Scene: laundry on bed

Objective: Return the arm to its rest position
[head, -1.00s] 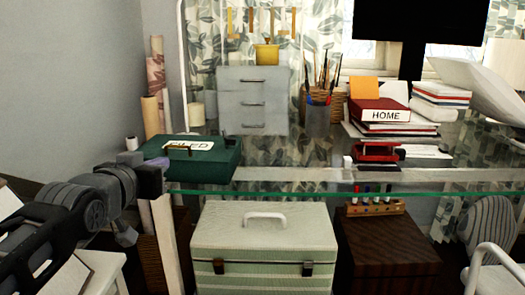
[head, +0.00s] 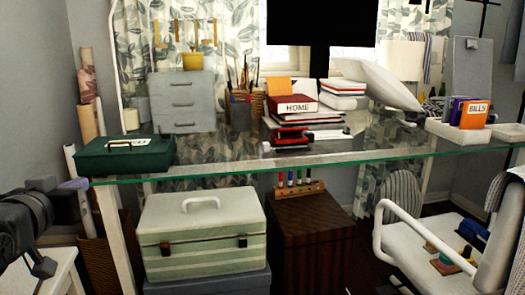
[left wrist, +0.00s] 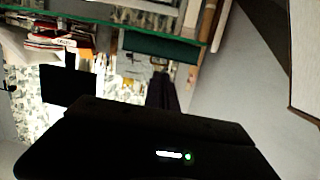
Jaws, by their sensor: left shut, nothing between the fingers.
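My left arm comes in at the lower left of the head view, with the left gripper (head: 42,266) low beside the desk's left end. The gripper is shut and holds nothing. It is apart from the glass desk and everything on it. In the left wrist view the scene is upside down, and my own dark arm body fills the lower middle. My right gripper is in neither view.
The glass desk (head: 350,157) holds a green box (head: 115,160), grey drawers (head: 180,105) and a red book (head: 290,105). Beneath are a striped case (head: 200,235) and a dark wooden cabinet (head: 312,230). A white chair (head: 400,235) stands at the right. A white stand (head: 55,268) is beside my arm.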

